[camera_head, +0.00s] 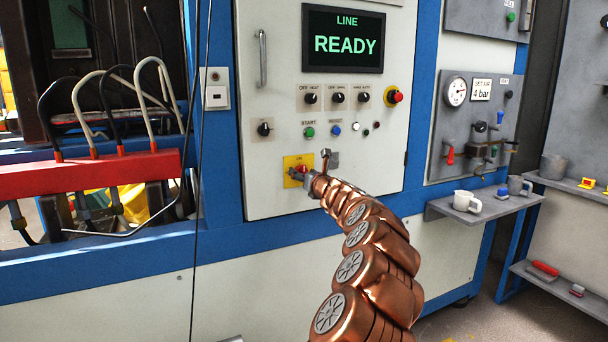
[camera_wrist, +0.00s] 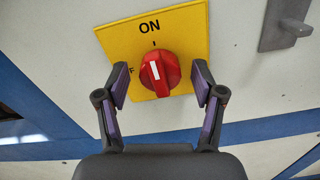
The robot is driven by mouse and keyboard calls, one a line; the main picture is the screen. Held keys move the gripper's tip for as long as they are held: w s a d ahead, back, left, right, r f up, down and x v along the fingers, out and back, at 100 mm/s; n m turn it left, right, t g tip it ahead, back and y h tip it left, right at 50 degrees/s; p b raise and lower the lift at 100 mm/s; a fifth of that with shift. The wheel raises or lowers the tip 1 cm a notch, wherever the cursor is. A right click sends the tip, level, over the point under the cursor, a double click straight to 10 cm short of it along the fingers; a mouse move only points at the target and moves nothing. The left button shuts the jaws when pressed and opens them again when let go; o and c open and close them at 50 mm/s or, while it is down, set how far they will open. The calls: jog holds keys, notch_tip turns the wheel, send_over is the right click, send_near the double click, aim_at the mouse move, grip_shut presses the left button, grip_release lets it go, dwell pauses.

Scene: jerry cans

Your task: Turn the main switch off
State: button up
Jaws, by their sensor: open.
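The main switch is a red rotary knob (camera_wrist: 160,72) on a yellow square plate (camera_wrist: 188,32) marked ON at the top. The knob's white line points up toward ON; an F shows at the left, partly hidden by a finger. My gripper (camera_wrist: 160,88) is open, with one finger on each side of the knob and a gap at both sides. In the head view the yellow plate (camera_head: 291,162) sits low on the cabinet's left, and my gripper (camera_head: 306,176) is in front of it, partly hiding the knob.
A grey latch (camera_wrist: 284,25) sits right of the plate. Above are selector knobs, buttons, a red emergency stop (camera_head: 396,97) and a screen (camera_head: 344,40) reading LINE READY. A shelf (camera_head: 480,211) with mugs stands at the right. A thin dark cable hangs at the left.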

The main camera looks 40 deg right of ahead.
jog(key=shift+c, duration=0.2)
jog(key=c, duration=1.1)
jog(key=shift+n, duration=0.4)
jog(key=n+b, duration=0.1)
jog(key=n, duration=0.3)
jog(key=shift+f+n+b, duration=0.15)
jog(key=shift+n+b, duration=0.15)
jog(key=shift+b, duration=0.05)
jog(key=n+b, duration=0.1)
jog(key=n, duration=0.2)
jog(key=shift+n+b, duration=0.3)
jog(key=shift+b, duration=0.05)
jog(key=n+b, duration=0.4)
jog(key=n, duration=0.2)
jog(key=shift+f, duration=0.1)
jog(key=shift+r+n+b, duration=0.2)
jog(key=shift+n+b, duration=0.65)
jog(key=shift+n, duration=0.65)
